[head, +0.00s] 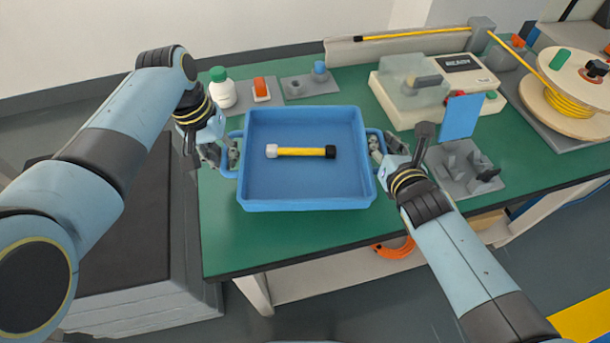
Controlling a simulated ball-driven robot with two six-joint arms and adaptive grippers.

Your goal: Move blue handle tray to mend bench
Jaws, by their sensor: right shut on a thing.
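The blue tray (307,117) with side handles is over the green bench top (235,232), level; I cannot tell whether it touches the bench. A short yellow cable piece (300,152) with one white end and one black end lies in it. My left gripper (226,157) is at the tray's left handle (233,136); its fingers overlap the handle and I cannot tell whether they are closed. My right gripper (380,147) is shut on the tray's right handle (382,135).
A white bottle (222,92), an orange switch (261,88) and a grey block with a blue knob (311,83) stand behind the tray. A machine marked READY (440,90), a grey fixture (462,168) and a yellow cable spool (572,98) stand right. A dark-topped cabinet (105,235) is left.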

